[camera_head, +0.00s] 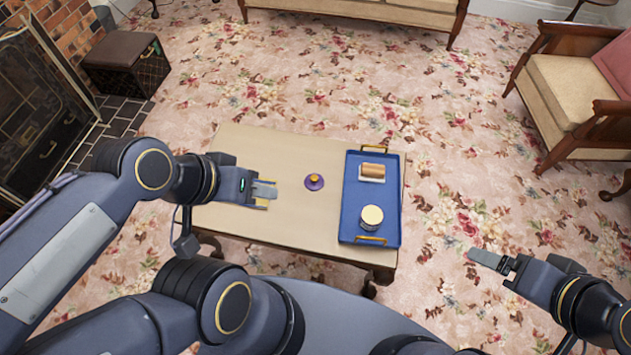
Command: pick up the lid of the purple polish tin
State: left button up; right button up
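The small round purple tin (314,184) sits on the beige table, a little right of its middle. An orange-gold knob or top (314,177) shows on it; I cannot make out a seam between lid and tin. My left gripper (268,190) is over the table, left of the tin and apart from it, with its fingers pointing right. A yellow edge shows just below its finger, and I cannot tell what it is. My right gripper (478,258) is over the carpet, right of the table. The finger gap is not clear on either gripper.
A blue tray (352,210) with gold handles lies on the table's right side. It holds a brown roll-shaped thing on a white base (372,172) and a cream-topped round container (371,217). The table top (290,150) behind the tin is bare. An armchair (565,85) stands right.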

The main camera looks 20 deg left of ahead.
aim_at(314, 181)
jog(key=j+z, duration=0.8)
